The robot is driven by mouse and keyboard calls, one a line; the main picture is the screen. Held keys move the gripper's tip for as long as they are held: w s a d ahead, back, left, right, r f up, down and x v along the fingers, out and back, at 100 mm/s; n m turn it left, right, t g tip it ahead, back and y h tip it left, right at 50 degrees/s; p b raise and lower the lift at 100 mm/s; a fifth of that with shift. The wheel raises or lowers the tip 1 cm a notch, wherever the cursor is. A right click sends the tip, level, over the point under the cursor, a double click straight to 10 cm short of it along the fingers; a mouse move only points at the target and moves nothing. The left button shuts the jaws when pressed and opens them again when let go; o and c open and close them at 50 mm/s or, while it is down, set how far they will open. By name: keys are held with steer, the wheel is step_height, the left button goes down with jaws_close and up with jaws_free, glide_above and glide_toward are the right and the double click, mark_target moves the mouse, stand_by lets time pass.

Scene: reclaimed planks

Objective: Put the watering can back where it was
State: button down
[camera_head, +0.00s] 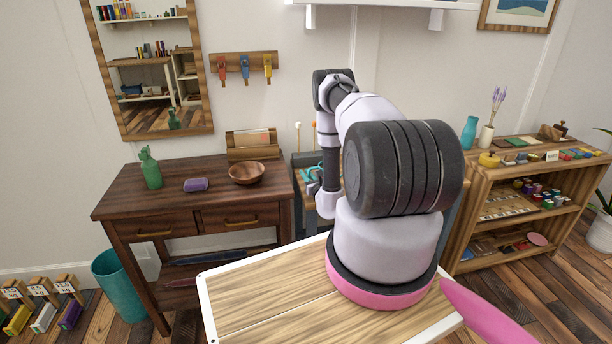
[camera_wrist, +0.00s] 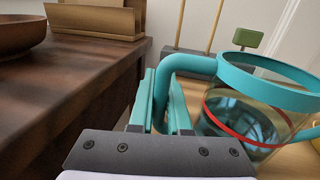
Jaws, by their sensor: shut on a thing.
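The watering can (camera_wrist: 262,105) has a clear body, a teal rim, a teal handle and a red band around it. It fills the right side of the wrist view and looks upright. My gripper (camera_wrist: 163,100) is shut on the handle, with one finger on each side of it. In the head view, a small teal part of the can (camera_head: 313,173) shows left of my arm, over a low surface between the dark table and the shelf. My arm hides most of that area. The can's base is cut off, so I cannot tell whether it touches anything.
A stocked shelf (camera_head: 470,190) stands at right. A teal bin (camera_head: 121,284) stands on the floor.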

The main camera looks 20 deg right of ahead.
steer(key=c, duration=0.9)
jaws_free()
steer(key=shift+f, duration=0.15)
